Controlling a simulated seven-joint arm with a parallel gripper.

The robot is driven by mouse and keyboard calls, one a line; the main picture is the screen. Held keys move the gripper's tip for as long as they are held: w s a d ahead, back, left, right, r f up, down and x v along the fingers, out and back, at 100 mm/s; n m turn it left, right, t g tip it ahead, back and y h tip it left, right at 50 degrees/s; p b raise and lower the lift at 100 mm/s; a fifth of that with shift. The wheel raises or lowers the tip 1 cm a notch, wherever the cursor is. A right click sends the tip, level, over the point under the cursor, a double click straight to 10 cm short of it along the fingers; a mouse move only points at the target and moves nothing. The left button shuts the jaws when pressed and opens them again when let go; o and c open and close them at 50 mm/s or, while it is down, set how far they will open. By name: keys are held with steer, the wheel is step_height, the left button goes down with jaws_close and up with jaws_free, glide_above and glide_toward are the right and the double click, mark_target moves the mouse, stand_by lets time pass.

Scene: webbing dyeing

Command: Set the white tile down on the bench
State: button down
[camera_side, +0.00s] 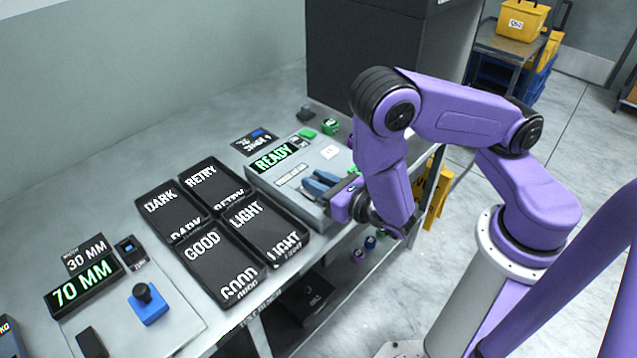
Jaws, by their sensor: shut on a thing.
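My gripper (318,184), with blue fingers, is low over the front part of the grey instrument (318,160) marked READY. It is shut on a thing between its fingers. The fingers and the small scale hide that thing, and I cannot make out a white tile clearly anywhere in the side view. I cannot tell whether the fingers touch the instrument. The bench (100,180) is a light grey top running along the wall.
Several black trays (172,217) marked DARK, RETRY, GOOD and LIGHT stand left of the instrument. A 70 MM display (85,285) and a blue block with a black knob (148,308) are at the near left. A dark cabinet (365,60) stands behind. Bare bench lies along the wall.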

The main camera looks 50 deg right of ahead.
steer(key=shift+f, duration=0.2)
steer(key=shift+f, duration=0.2)
steer(key=c, duration=0.9)
jaws_free()
steer(key=shift+c, duration=0.2)
